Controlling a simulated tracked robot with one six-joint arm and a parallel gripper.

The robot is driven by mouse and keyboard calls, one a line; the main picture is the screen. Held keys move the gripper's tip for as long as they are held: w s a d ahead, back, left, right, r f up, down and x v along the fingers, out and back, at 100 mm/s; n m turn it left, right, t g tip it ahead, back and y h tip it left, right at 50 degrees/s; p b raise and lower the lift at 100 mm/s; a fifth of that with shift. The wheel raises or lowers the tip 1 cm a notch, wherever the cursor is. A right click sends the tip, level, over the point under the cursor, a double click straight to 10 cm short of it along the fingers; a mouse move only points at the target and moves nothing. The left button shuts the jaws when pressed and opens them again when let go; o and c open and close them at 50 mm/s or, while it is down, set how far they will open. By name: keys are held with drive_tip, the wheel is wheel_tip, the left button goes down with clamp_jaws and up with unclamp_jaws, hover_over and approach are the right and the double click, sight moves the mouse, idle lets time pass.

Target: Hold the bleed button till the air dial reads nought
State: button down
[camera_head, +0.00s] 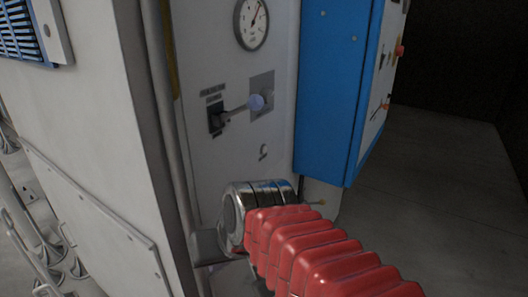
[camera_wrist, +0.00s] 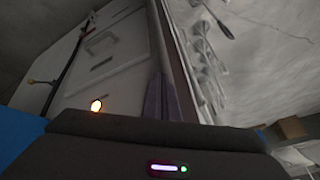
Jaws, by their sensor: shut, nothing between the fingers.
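The air dial (camera_head: 251,24) is a round white gauge high on the pale panel in the head view. I cannot pick out the bleed button for certain; the lower panel is partly hidden. My gripper's tips do not show in the head view.
A blue cabinet (camera_head: 335,85) juts out right of the panel, with a red knob (camera_head: 400,51) on its far face. A grey pipe (camera_head: 163,90) runs down the panel's left edge. Open floor (camera_head: 440,160) lies at the right.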

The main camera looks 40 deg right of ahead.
sight(264, 150)
drive_tip(key=w+d+r+m+t, duration=0.1)
drive_tip(key=w+d+r+m, duration=0.1)
drive_tip(key=w+d+m, duration=0.45)
drive_tip(key=w+d+r+m+t, duration=0.2)
drive_tip(key=w+d+m, duration=0.15)
drive_tip(key=d, duration=0.65)
drive_tip(key=s+d+r+m+t+h, duration=0.1)
drive_tip(key=d+r+m, duration=0.1)
drive_tip(key=d, duration=0.5)
drive_tip(key=s+d+r+m+t+h, duration=0.1)
drive_tip(key=d+r+m+h, duration=0.1)
drive_tip(key=d+m, duration=0.2)
drive_tip(key=d, duration=0.3)
drive_tip(key=shift+s+d+r+h, duration=0.15)
drive_tip(key=shift+s+h, duration=0.15)
drive_tip(key=shift+s, duration=0.1)
drive_tip(key=w+a, duration=0.3)
drive_tip(key=w, duration=0.5)
drive_tip(key=shift+w, duration=0.25)
drive_tip(key=shift+w+a, duration=0.1)
drive_tip(key=shift+w, duration=0.25)
